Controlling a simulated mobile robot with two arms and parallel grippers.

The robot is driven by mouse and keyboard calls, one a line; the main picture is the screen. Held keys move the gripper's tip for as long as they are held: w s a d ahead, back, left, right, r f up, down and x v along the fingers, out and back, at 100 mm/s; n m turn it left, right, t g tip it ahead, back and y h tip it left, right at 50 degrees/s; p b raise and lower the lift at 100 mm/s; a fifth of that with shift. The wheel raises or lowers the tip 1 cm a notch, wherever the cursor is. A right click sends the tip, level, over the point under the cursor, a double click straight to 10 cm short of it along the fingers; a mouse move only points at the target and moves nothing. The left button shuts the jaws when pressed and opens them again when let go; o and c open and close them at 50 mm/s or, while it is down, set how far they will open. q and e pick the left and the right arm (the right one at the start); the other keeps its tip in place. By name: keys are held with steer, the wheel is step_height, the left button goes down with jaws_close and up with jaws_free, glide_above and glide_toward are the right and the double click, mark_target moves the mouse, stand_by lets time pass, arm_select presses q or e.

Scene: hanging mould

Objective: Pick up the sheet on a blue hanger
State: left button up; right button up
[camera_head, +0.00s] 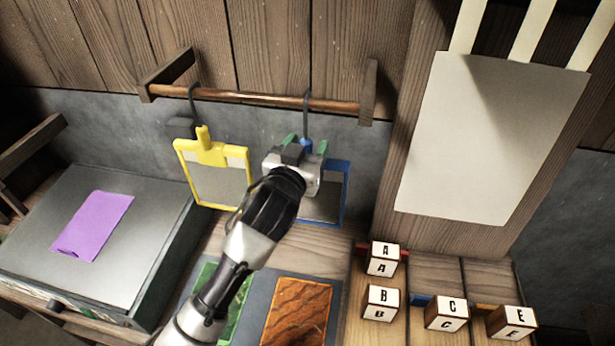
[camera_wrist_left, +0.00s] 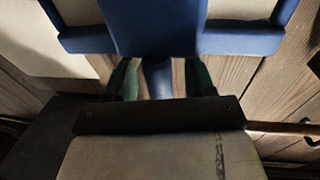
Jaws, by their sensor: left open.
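The blue hanger (camera_head: 346,180) hangs by a dark hook from the wooden rail. It frames a greyish sheet (camera_head: 320,209), partly hidden behind my left gripper. My left gripper (camera_head: 306,146) is at the top of this hanger, just under the rail. In the left wrist view, its green fingers (camera_wrist_left: 160,82) are open, one on each side of the blue hanger's neck (camera_wrist_left: 156,70). Gaps show between the fingers and the neck. The hanger's wide blue part (camera_wrist_left: 155,28) fills the top of that view. My right gripper is not in view.
A yellow hanger (camera_head: 246,170) with a sheet hangs left on the same rail (camera_head: 250,99). A purple sheet (camera_head: 93,225) lies on a grey box (camera_head: 150,210). Lettered blocks (camera_head: 380,302) stand at lower right. A brown patterned panel (camera_head: 297,312) lies below. A pale sheet (camera_head: 470,140) hangs right.

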arm_select(q)
steer(key=shift+x, duration=0.85)
steer(key=shift+c, duration=0.2)
jaws_close()
